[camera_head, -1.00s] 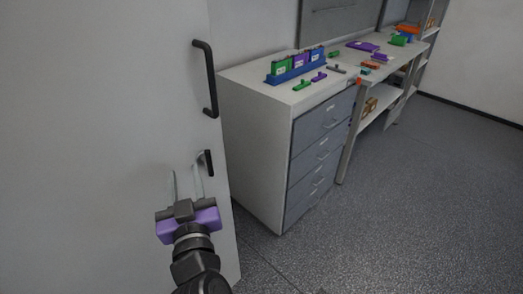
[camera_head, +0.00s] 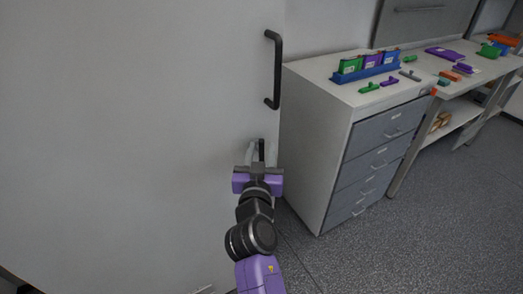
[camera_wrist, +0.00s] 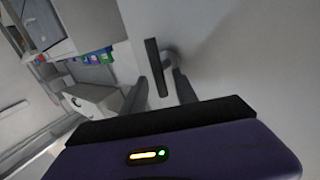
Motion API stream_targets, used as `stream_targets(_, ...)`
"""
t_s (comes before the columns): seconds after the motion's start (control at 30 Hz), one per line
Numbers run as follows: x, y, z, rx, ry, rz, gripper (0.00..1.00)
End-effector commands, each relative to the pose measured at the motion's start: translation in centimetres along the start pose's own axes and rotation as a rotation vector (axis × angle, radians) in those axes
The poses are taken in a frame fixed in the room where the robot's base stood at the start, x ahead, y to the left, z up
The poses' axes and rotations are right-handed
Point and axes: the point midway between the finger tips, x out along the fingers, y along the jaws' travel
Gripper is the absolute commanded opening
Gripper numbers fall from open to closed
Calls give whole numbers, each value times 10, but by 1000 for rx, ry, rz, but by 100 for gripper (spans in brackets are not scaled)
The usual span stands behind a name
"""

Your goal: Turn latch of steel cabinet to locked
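The steel cabinet (camera_head: 130,120) is the large pale door surface filling the left of the head view. Its latch (camera_head: 262,148) is a short black bar, roughly upright in the head view, near the door's right edge. In the wrist view the latch (camera_wrist: 154,62) shows as a dark bar on a round grey base. My gripper (camera_head: 263,143) is open, with one finger on each side of the latch's lower part. In the wrist view small gaps seem to show between bar and fingers, so contact cannot be told.
A black fixed handle (camera_head: 277,70) is on the door above the latch. A white drawer unit (camera_head: 315,140) stands close on the right, with a blue rack (camera_head: 365,73) and small coloured parts on top. Grey floor (camera_head: 430,220) is free in front of it.

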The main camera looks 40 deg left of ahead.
Motion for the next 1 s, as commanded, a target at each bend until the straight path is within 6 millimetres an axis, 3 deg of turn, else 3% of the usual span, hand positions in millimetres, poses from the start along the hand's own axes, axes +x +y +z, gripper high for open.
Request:
stream_targets(0.27, 1, 0, 0, 0, 0, 0, 35)
stream_targets(0.43, 1, 0, 0, 0, 0, 0, 2)
stream_targets(0.47, 1, 0, 0, -1, 0, 0, 0)
stream_targets(1.0, 0, -1, 8, -56, 38, 0, 0)
